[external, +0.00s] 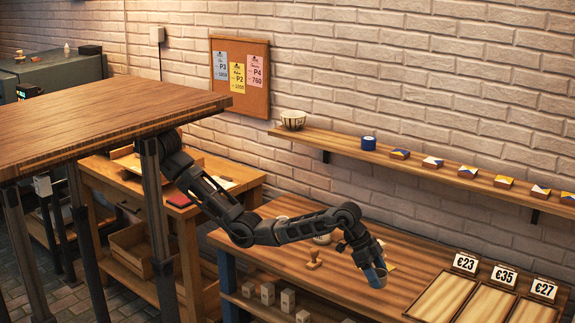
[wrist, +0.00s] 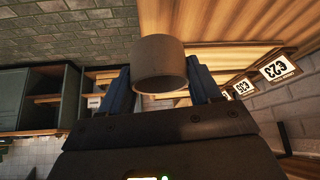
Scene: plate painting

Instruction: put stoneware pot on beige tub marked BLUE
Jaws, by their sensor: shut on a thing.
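My gripper (wrist: 162,84) is shut on a plain grey-brown cylindrical pot (wrist: 161,62), which I take to be the stoneware pot. In the wrist view its open round end faces the camera, with a blue finger on each side. In the external view my gripper (external: 376,272) points down above the front of the wooden workbench (external: 340,280), left of the price-marked trays. The pot is hard to make out there against the blue fingers. I cannot make out a beige tub marked BLUE; a pale rounded vessel (external: 322,239) is partly hidden behind my arm, with no readable marking.
Shallow trays (external: 441,297) with price cards (external: 466,262) lie at the bench's right. A wooden stamp (external: 314,259) stands left of my gripper. A wall shelf (external: 400,163) above holds a bowl (external: 293,120), a blue tin (external: 369,143) and several small boxes.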

